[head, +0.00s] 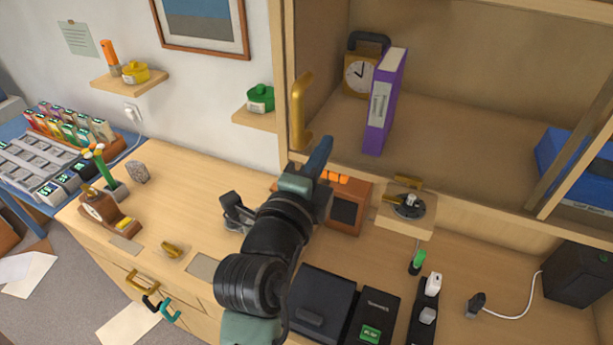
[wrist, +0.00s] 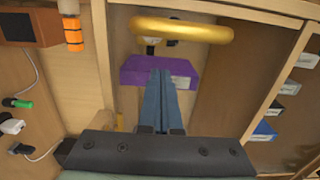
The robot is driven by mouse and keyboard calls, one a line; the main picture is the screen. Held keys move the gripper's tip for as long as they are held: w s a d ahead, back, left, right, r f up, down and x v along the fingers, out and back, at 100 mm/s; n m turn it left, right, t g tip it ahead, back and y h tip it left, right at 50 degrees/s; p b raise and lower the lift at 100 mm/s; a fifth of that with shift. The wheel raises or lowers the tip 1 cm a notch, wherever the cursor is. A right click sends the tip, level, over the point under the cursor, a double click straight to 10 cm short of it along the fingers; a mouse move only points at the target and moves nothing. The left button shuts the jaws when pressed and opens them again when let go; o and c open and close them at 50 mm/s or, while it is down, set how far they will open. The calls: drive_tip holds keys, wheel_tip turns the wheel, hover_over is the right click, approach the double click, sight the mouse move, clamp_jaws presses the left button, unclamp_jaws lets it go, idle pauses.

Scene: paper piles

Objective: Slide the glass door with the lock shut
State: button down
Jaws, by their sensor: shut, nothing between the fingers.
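The cabinet (head: 286,60) has a pale wooden frame, and its clear glass is hard to make out. An upright gold handle (head: 298,108) stands at its left post in the head view. In the wrist view the gold handle (wrist: 182,30) crosses the top, beyond the fingertips. My gripper (head: 322,152) is shut and empty, its blue fingers just right of and below the handle's lower end. My gripper (wrist: 162,75) shows together-closed fingers pointing towards the cabinet in the wrist view; contact with the door cannot be told. I cannot clearly identify a lock on the door.
A purple binder (head: 385,102) and a clock (head: 362,74) stand inside the cabinet, with a blue box (head: 570,165) at right. Below are a brown box with orange pieces (head: 345,210), a small ledge (head: 405,224) and a black speaker (head: 580,273).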

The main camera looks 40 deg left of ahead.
drive_tip(key=b+v, duration=0.4)
drive_tip(key=v, duration=0.6)
drive_tip(key=shift+s+d+r, duration=0.1)
drive_tip(key=shift+d, duration=0.05)
